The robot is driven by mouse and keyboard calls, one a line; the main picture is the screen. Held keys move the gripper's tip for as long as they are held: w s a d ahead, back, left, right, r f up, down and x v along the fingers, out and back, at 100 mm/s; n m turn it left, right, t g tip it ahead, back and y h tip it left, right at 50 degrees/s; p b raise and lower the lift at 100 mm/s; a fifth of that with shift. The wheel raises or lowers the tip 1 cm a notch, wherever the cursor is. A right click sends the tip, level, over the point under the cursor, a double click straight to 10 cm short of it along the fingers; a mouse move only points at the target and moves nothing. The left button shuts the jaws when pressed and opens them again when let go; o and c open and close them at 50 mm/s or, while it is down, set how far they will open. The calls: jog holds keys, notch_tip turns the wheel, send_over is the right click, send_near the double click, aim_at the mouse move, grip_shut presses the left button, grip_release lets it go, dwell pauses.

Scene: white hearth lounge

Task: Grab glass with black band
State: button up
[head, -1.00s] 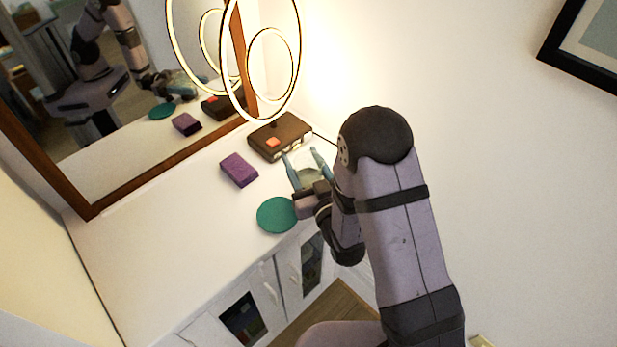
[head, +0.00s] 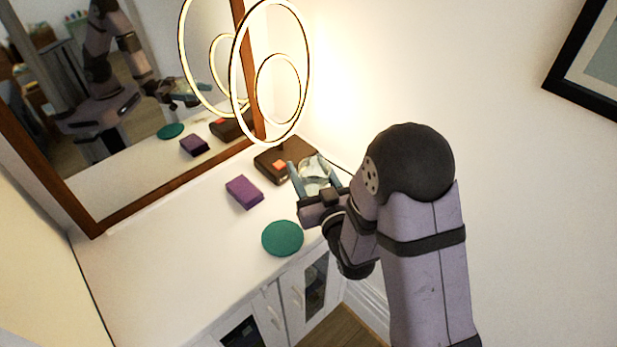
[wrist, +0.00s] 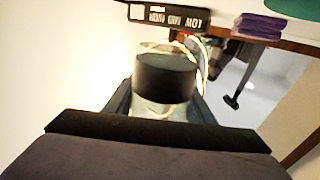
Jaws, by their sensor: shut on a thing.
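The glass with a black band (wrist: 165,80) stands out in the middle of the wrist view, held between the two fingers. In the head view the clear glass (head: 315,170) shows between the fingertips, but its black band is hard to make out there. My gripper (head: 312,178) is shut on the glass and holds it above the right part of the white cabinet top (head: 170,260), in front of the brown box. My gripper and the glass also show in the mirror, small.
A brown box with an orange part (head: 270,160) stands close behind the gripper, under a ring lamp (head: 236,75). A purple block (head: 244,192) and a round green disc (head: 282,238) lie on the top. A wood-framed mirror (head: 130,215) stands behind. The left side is clear.

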jog(key=shift+r, duration=2.2)
